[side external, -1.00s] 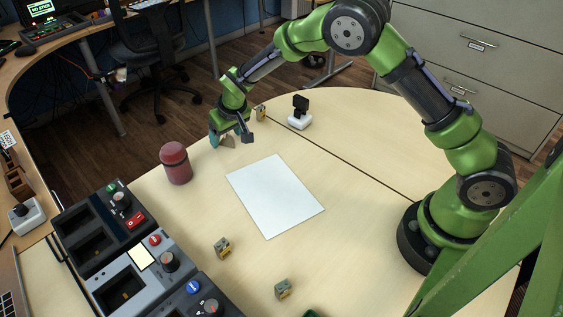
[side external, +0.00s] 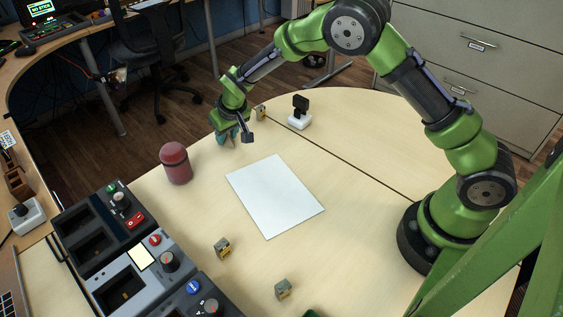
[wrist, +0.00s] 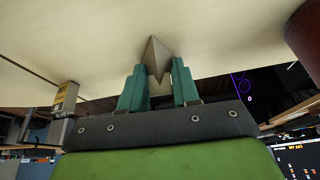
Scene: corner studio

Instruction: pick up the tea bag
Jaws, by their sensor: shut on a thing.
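The tea bag (wrist: 155,58) is a small pale grey-beige pyramid, seen in the wrist view between my two teal fingers. My gripper (wrist: 158,68) is shut on it, one finger on each side, and the pointed end sticks out past the fingertips. In the side external view my gripper (side external: 227,137) is low at the far left part of the table, beyond the white sheet. The tea bag is mostly hidden by the fingers there. I cannot tell whether it still touches the table.
A dark red canister (side external: 175,163) stands left of my gripper. A small yellow-grey block (side external: 261,112) and a white-based black device (side external: 300,113) are to its right. A white sheet (side external: 275,196) lies nearer; two more blocks (side external: 222,247) (side external: 283,289) and control boxes (side external: 135,267) are in front.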

